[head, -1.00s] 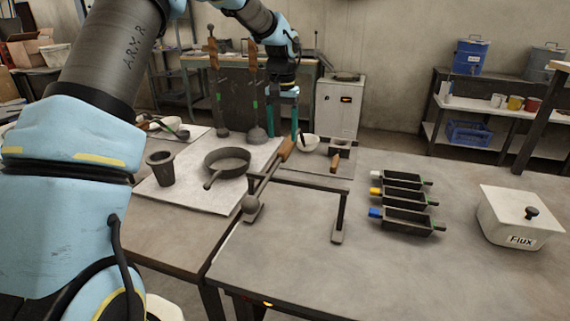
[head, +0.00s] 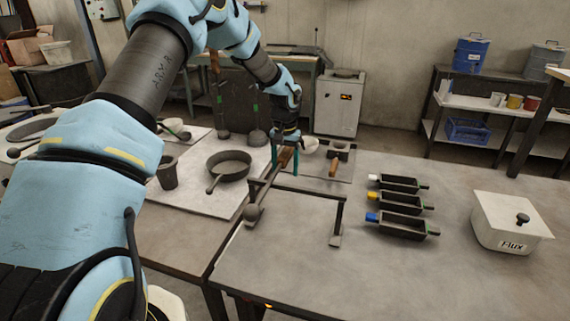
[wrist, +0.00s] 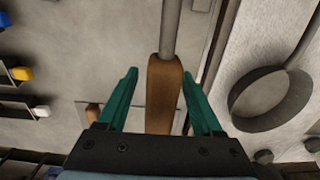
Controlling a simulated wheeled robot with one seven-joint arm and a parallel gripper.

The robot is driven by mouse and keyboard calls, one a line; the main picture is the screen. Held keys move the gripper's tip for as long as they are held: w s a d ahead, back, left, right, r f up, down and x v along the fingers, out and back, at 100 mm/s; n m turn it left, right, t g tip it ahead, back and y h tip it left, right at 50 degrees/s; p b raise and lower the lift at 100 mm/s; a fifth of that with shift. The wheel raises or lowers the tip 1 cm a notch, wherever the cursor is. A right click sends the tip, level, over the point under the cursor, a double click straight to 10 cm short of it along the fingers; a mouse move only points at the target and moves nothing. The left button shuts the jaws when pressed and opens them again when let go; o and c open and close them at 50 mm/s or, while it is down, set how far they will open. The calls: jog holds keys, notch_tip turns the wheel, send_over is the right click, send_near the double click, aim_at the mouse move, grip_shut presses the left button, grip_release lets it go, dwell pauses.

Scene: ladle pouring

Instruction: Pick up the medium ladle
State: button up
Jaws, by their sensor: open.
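A ladle with a dark round bowl (head: 253,214) and a wooden handle rests on a low dark stand (head: 343,211) on the table. Its bowl is toward me and its handle points away. I take it for the medium ladle, but its size cannot be read for certain. My gripper (head: 284,166) is open at the handle's far end, pointing down. In the wrist view, the wooden handle (wrist: 163,95) lies between the two green fingers (wrist: 159,76), with a gap on both sides. The fingers partly hide the handle in the head view.
Left of the ladle, a pan (head: 229,166) and a dark crucible (head: 167,172) stand on a pale board. Several dark moulds (head: 402,204) and a white Flux box (head: 511,222) stand to the right. More ladles hang behind. The front tabletop is clear.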

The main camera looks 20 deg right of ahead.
grip_shut()
dwell(0.5)
jog(key=shift+w+r, duration=0.1)
dwell(0.8)
